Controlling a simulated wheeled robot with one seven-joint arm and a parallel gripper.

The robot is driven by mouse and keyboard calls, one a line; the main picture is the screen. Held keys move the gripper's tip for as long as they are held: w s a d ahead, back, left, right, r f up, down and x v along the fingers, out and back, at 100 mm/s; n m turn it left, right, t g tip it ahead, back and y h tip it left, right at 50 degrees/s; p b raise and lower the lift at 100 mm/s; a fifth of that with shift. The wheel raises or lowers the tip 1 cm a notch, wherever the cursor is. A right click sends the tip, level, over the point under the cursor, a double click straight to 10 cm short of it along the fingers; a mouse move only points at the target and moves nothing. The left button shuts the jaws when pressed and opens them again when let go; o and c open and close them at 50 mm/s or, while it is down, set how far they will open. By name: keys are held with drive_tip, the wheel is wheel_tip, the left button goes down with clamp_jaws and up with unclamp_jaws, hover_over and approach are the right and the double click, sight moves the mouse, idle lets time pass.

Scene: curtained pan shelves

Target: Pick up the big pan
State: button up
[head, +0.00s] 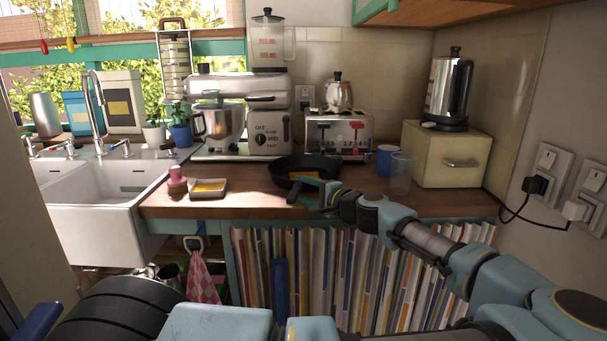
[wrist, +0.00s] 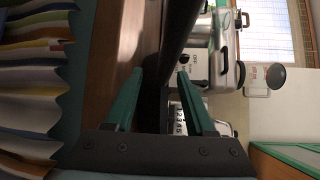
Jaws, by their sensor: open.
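A black frying pan (head: 283,166) sits on the wooden counter, in front of the toaster and mixer. My gripper (head: 308,184) is at the pan's near side, with its green fingers spread. In the wrist view, the open fingers of my gripper (wrist: 160,72) point toward a dark band that looks like the pan (wrist: 177,30). Part of this dark shape shows between the fingers. I cannot tell whether they touch it. The pan's near edge and any handle are partly hidden by my gripper in the head view.
A toaster (head: 339,133) and a stand mixer (head: 262,128) stand behind the pan. A blue mug (head: 385,158) and a clear glass (head: 401,174) are to its right, a small tray (head: 208,194) to its left. Striped upright folds (head: 330,275) fill the space below the counter.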

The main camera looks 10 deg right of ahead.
drive_tip(key=shift+w+a+r+p, duration=0.1)
drive_tip(key=shift+w+a+p, duration=0.25)
drive_tip(key=shift+w, duration=0.3)
drive_tip(key=shift+w+a+r+p, duration=0.1)
drive_tip(key=shift+w+a+p, duration=0.2)
drive_tip(key=shift+w, duration=0.3)
drive_tip(key=shift+w+a+f, duration=0.2)
drive_tip(key=shift+w+f, duration=0.05)
drive_tip(key=shift+w, duration=0.2)
clamp_jaws()
